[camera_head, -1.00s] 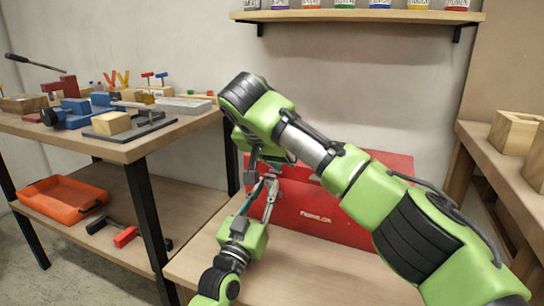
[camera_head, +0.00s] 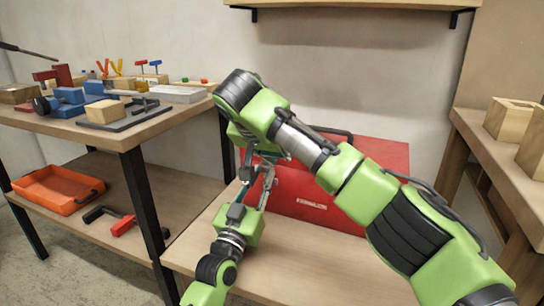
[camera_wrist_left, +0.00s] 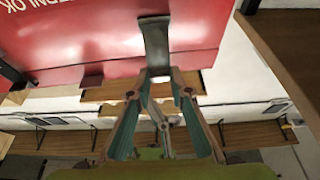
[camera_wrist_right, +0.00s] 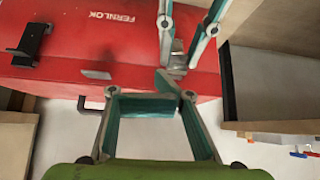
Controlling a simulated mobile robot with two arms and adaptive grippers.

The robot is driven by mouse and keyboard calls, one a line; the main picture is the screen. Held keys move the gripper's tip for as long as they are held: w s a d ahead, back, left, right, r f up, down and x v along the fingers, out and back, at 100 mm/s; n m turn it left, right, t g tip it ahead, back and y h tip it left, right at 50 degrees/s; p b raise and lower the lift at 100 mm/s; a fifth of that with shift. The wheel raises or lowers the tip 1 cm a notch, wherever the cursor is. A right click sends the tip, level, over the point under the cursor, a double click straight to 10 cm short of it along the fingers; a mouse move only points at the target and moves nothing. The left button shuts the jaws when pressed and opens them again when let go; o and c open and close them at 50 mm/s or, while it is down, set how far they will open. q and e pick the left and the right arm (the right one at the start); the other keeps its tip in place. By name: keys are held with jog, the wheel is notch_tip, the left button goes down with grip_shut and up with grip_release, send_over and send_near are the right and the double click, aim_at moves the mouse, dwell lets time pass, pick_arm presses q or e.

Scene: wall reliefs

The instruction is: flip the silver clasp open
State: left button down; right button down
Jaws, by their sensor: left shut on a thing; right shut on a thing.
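The red toolbox (camera_head: 340,185) stands on the low bench, its left end partly behind my right arm. The silver clasp is hidden behind the grippers in the head view. It shows as a grey bar on the red face in the left wrist view (camera_wrist_left: 155,42) and as a small grey piece in the right wrist view (camera_wrist_right: 178,62). My left gripper (camera_wrist_left: 160,75) is shut on its end. My right gripper (camera_wrist_right: 168,84) is shut with its bent fingers at the clasp, close to the left fingertips. Its exact hold is hard to see.
A second, dark latch (camera_wrist_right: 33,42) sits on the toolbox front. A workbench (camera_head: 135,135) with clamps and blocks stands left, with an orange tray (camera_head: 58,190) below. Another bench (camera_head: 490,135) with wooden boxes stands right. The low bench front (camera_head: 310,270) is clear.

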pick_arm(q)
jog(key=c, duration=2.2)
grip_release()
jog(key=shift+d+f, duration=0.1)
jog(key=shift+d, duration=0.15)
jog(key=o, duration=0.4)
jog(key=shift+d, duration=0.1)
jog(key=shift+c, duration=0.2)
